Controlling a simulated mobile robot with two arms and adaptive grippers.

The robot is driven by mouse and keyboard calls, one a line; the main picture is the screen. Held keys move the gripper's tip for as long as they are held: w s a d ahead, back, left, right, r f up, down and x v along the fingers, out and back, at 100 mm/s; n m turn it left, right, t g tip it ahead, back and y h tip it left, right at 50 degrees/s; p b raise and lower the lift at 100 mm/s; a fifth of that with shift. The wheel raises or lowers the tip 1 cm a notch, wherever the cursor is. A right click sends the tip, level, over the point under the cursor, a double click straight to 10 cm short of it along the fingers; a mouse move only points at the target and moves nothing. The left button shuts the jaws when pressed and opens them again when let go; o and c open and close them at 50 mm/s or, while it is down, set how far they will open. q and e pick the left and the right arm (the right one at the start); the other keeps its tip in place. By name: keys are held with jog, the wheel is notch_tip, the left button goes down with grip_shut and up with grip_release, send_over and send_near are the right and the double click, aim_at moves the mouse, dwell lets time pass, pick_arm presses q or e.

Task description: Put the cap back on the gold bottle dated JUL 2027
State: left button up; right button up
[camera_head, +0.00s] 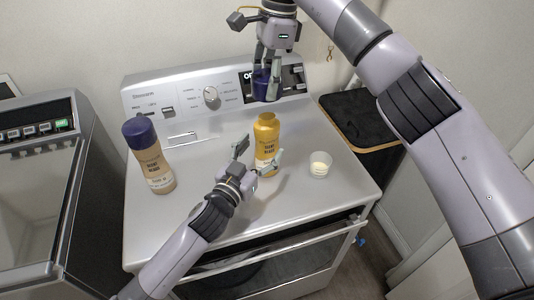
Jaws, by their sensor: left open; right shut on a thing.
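The gold bottle (267,133) stands upright and uncapped on the washer top. Its label's date is too small to read. My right gripper (266,94) is shut on a dark blue cap (261,84) and holds it above the gold bottle, apart from its open neck. My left gripper (257,160) is open at the lower part of the gold bottle, with its fingers on either side of it. Whether the fingers touch the bottle I cannot tell. The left gripper hides part of the bottle's lower label.
A tan bottle with a dark blue cap (148,154) stands at the left of the washer top (205,165). A small clear cup (319,164) with pale contents stands right of the gold bottle. The control panel (185,90) rises behind. A black-topped bin (357,122) is at the right.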

aim_at(262, 147)
pick_arm(q)
jog(key=shift+x, duration=1.95)
jog(key=shift+s, duration=0.1)
grip_shut()
